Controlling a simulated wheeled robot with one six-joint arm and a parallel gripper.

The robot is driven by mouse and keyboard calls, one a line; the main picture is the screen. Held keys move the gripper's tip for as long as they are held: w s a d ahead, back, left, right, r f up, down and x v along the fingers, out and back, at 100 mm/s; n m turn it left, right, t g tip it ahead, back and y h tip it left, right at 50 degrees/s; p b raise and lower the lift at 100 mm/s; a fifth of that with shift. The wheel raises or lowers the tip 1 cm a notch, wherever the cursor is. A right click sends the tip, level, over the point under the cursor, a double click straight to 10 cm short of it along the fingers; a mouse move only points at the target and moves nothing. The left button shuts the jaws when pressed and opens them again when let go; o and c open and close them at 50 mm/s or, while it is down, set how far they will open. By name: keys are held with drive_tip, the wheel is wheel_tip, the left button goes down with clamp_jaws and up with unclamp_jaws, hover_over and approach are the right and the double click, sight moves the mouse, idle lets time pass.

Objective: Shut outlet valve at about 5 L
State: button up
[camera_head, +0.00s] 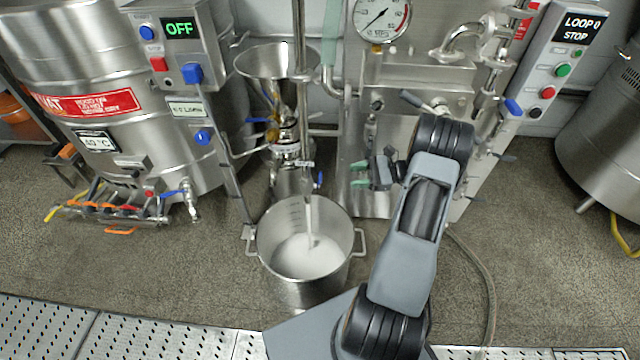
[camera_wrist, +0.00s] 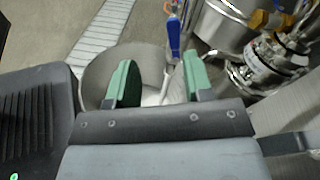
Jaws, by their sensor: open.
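The outlet valve's blue lever (camera_head: 320,178) hangs beside the outlet pipe above the steel pot. It also shows in the wrist view (camera_wrist: 174,36), beyond and between my fingertips. A white stream (camera_head: 309,215) runs from the outlet into the pot (camera_head: 287,292), which holds white liquid (camera_head: 306,258). Marks show on the pot's inner wall, but their figures are too small to read. My gripper (camera_head: 359,174) is open and empty, to the right of the lever and apart from it. Its green fingertips (camera_wrist: 157,76) face the lever in the wrist view.
A steel funnel hopper (camera_head: 277,62) stands behind the pot. A control box (camera_head: 178,45) reads OFF; a right panel (camera_head: 578,27) reads LOOP 0 STOP. A steel vat (camera_head: 60,60) is at left. A hose (camera_head: 488,290) lies on the floor at right.

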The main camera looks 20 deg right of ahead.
sight(320, 177)
drive_tip(key=w+a+f+b, duration=0.1)
drive_tip(key=w+a, duration=0.1)
drive_tip(key=a, duration=0.1)
drive_tip(key=w+a+m+t+b, duration=0.1)
drive_tip(key=w+a, duration=0.1)
drive_tip(key=a, duration=0.1)
drive_tip(key=w+a+f+t+b, duration=0.1)
drive_tip(key=w+a, duration=0.1)
drive_tip(key=a, duration=0.1)
drive_tip(key=shift+w+a+f+m+b, duration=0.1)
drive_tip(key=shift+w+f+m+b, duration=0.2)
drive_tip(key=shift+b, duration=0.05)
clamp_jaws()
idle(0.5)
